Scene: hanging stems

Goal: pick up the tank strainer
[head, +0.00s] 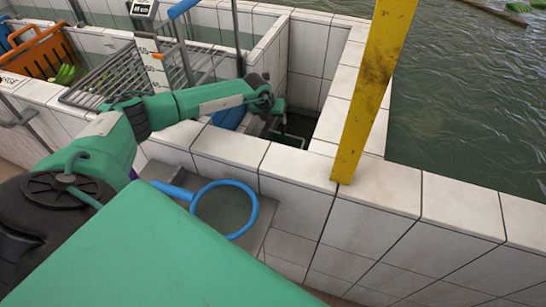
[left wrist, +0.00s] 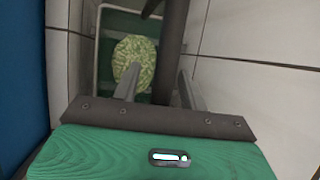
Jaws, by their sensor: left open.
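My left gripper (head: 281,122) reaches down into the square tiled pit behind the low wall. In the left wrist view its two fingers (left wrist: 158,88) are apart and open. A dark upright stem (left wrist: 172,45) shows between them, with no visible contact on either side. The strainer's lower part is partly hidden by the stem and fingers. My right gripper is not in view.
White tiled walls (head: 230,146) close in around the pit. A yellow post (head: 372,90) stands right of it, before open water (head: 460,85). A blue-rimmed hoop (head: 252,216) lies in front. A wire rack (head: 90,88) and orange basket (head: 42,55) are at left.

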